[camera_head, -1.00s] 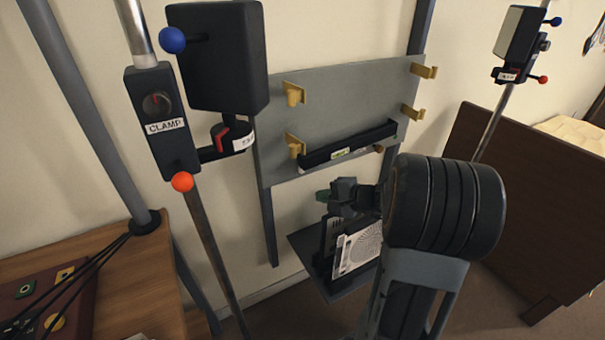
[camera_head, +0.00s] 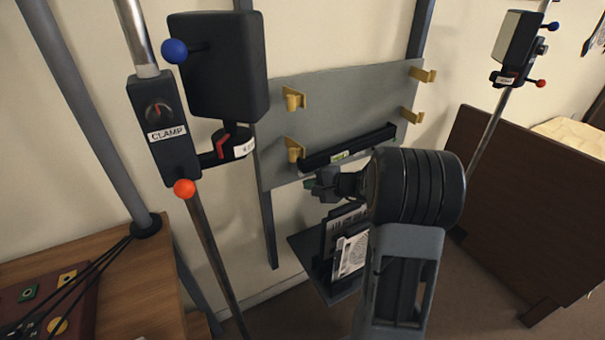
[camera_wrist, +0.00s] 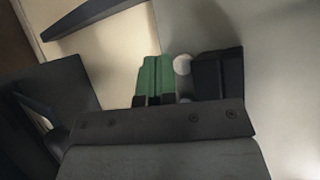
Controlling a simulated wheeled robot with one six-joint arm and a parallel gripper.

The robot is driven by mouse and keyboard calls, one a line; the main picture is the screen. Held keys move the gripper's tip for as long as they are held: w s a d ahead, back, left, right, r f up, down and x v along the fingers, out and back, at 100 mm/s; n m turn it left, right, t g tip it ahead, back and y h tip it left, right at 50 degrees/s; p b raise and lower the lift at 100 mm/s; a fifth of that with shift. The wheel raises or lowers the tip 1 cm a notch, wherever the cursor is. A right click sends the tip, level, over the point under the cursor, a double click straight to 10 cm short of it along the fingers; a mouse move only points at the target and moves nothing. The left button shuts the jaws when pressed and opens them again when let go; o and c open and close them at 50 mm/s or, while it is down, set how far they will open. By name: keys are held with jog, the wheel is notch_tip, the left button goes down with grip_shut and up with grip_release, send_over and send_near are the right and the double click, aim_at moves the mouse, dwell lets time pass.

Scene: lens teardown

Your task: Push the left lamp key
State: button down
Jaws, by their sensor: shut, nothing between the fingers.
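The left lamp has a dark box head (camera_head: 218,66) on a metal pole, with a blue ball knob (camera_head: 174,50) at its side. Its red key (camera_head: 221,145) sits in a black holder under the head, beside a white label. My gripper (camera_head: 312,184) is lower and to the right of the key, apart from it, in front of the grey panel's lower edge. In the wrist view my green fingertips (camera_wrist: 154,76) are together and empty. The key cannot be made out in the wrist view.
A grey panel (camera_head: 345,105) with yellow hooks and a black bar (camera_head: 345,147) stands behind my arm. A CLAMP box (camera_head: 163,125) with an orange ball (camera_head: 184,188) is on the left pole. A second lamp (camera_head: 516,45) stands at right. A wooden table (camera_head: 140,290) is lower left.

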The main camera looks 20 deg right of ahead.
jog(key=shift+w+a, duration=0.1)
jog(key=shift+w, duration=0.75)
jog(key=shift+w+f, duration=0.1)
jog(key=shift+w, duration=0.05)
dwell(1.5)
jog(key=shift+w+b, duration=0.25)
jog(key=shift+b, duration=0.2)
jog(key=shift+w+a+r, duration=0.15)
jog(key=shift+w+r, duration=0.2)
jog(key=shift+r, duration=0.15)
dwell(1.3)
jog(key=shift+f+b, duration=0.15)
jog(key=shift+b, duration=0.25)
jog(key=shift+s+f+b, duration=0.15)
jog(key=shift+f+b, duration=0.3)
jog(key=shift+s, duration=0.15)
